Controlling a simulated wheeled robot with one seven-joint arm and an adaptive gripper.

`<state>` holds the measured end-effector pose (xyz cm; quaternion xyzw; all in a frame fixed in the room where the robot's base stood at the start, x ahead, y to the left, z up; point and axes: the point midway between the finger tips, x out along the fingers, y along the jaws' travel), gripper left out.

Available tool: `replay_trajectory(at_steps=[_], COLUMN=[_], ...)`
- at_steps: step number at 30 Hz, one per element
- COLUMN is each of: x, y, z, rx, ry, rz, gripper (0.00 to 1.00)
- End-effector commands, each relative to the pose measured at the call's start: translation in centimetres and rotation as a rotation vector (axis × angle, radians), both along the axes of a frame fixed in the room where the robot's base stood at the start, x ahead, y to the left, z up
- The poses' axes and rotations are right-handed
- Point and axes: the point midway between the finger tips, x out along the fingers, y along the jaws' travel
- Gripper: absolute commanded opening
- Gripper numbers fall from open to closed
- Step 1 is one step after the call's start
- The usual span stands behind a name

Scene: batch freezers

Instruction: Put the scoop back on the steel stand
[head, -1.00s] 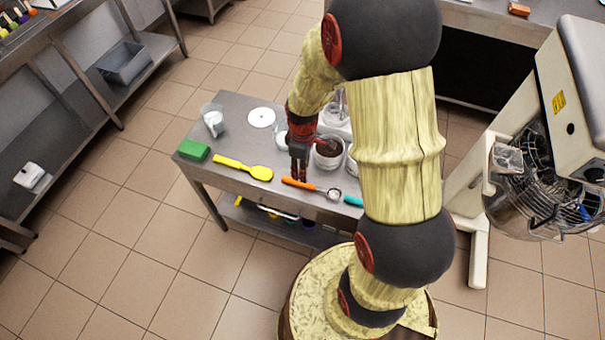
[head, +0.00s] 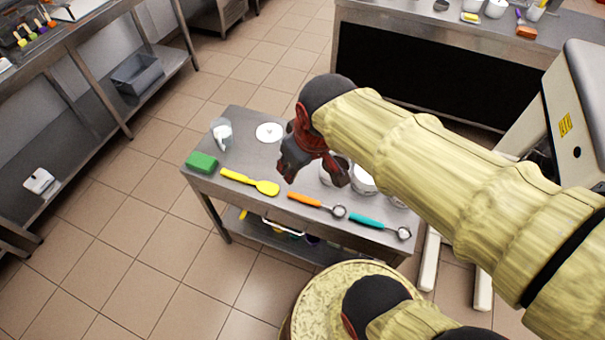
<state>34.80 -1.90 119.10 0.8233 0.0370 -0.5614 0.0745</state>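A scoop with an orange handle (head: 305,200) and a small round steel head lies flat on the low steel table, which looks like the steel stand (head: 262,205). A second scoop with a teal handle (head: 368,221) lies to its right near the front edge. The task does not say which scoop is meant. My gripper (head: 316,174) is above the table, behind and over the orange scoop, apart from it. Its fingers look spread, with nothing seen between them. My gripper and arm hide part of the tubs behind.
A yellow spatula (head: 250,182), green sponge (head: 201,162), clear cup (head: 221,133) and white lid (head: 269,132) are on the table's left. White tubs (head: 363,180) stand behind the scoops. A large machine (head: 585,110) stands at right.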

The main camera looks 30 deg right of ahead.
Motion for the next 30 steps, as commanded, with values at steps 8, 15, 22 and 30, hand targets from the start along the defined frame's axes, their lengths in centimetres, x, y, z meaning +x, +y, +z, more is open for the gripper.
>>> replay_trajectory(at_steps=[8,15,22,30], x=[-4.9,-5.3,-5.3,-5.3], y=[1.8,2.0,1.9,1.9], z=[3.6,3.7,2.9,2.3], rx=[0.080,0.091,0.090,0.090], ry=[-0.110,-0.118,-0.118,-0.118], rz=[-0.126,-0.142,-0.141,-0.140], gripper=[0.35,0.35,0.35,0.35])
